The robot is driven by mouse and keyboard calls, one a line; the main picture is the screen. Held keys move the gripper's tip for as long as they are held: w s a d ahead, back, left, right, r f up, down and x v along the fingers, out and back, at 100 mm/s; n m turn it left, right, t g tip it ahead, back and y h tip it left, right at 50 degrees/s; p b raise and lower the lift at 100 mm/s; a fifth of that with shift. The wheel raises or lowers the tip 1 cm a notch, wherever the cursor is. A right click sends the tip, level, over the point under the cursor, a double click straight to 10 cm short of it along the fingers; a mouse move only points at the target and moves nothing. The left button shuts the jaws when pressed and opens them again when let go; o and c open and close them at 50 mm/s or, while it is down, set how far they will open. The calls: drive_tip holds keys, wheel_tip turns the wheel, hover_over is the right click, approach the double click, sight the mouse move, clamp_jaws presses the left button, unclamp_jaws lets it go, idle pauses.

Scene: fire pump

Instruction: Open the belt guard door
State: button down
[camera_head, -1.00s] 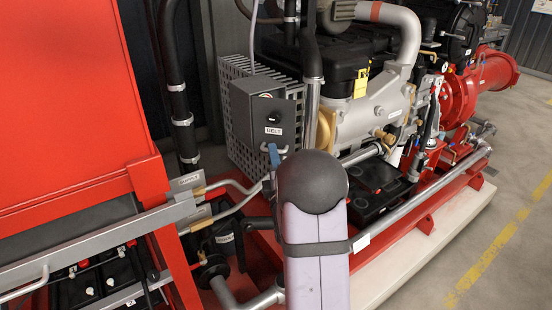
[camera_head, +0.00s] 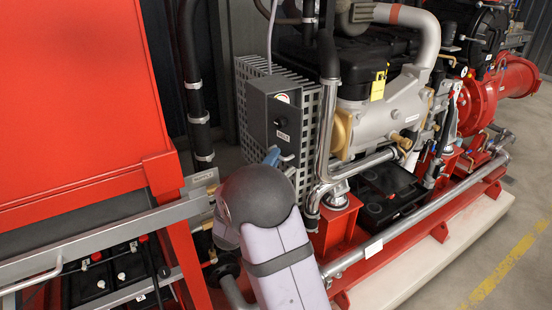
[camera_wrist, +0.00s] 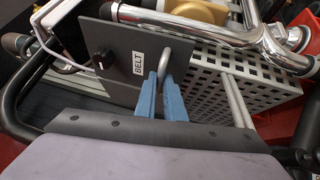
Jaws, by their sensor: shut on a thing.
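The belt guard (camera_head: 313,125) is a grey perforated cage beside the engine. Its flat dark-grey door panel (camera_head: 259,115) carries a BELT label and a black knob; the panel also shows in the wrist view (camera_wrist: 118,68). A small metal loop handle (camera_wrist: 178,50) sticks out near the label. My gripper (camera_head: 273,155) is at the panel's lower part. In the wrist view its blue fingers (camera_wrist: 161,88) are shut on the handle. The fingers cover part of the handle. How far the panel stands off the cage is hard to tell.
A bright metal pipe (camera_head: 327,110) runs close to the right of the cage. A red cabinet (camera_head: 75,100) stands on the left. A red base frame (camera_head: 440,228) with a long pipe lies at the lower right. Open floor (camera_head: 500,260) is beyond it.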

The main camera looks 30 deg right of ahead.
idle(0.4)
drive_tip(key=c, duration=1.8)
unclamp_jaws()
drive_tip(key=shift+c, duration=0.2)
drive_tip(key=b+v, duration=0.1)
drive_tip(key=v, duration=0.6)
drive_tip(key=shift+a, duration=0.2)
